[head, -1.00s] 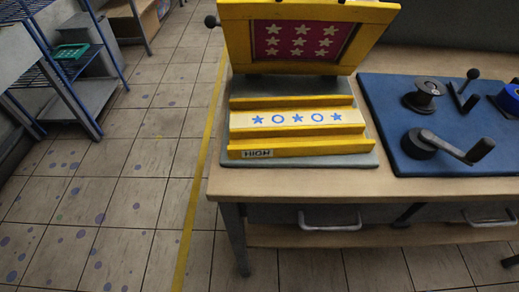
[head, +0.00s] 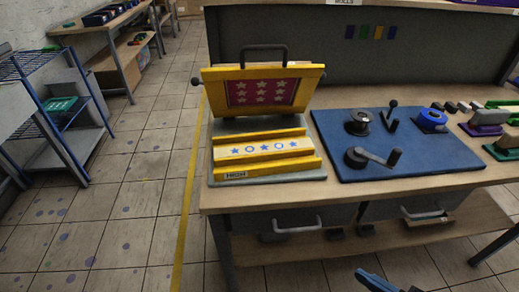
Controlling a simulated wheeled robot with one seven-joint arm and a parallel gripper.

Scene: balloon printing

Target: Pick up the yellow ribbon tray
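A yellow press stands at the left end of the wooden workbench. Its yellow tray-like base (head: 232,163) carries a cream ribbon strip (head: 265,149) with blue stars and circles, and a label that seems to read HIGH. I cannot tell whether this is the yellow ribbon tray, or whether it lifts off. The yellow lid (head: 264,86), with a red star panel, is raised behind it. A blue and dark part that looks like my gripper (head: 384,282) pokes in at the bottom edge, in front of the bench and away from the press. Most of it is cut off.
A blue board (head: 345,162) with a crank and levers lies right of the press. Small purple and green tools (head: 486,122) lie farther right. A blue-framed shelf (head: 60,115) stands left. Tiled floor is clear between it and the bench.

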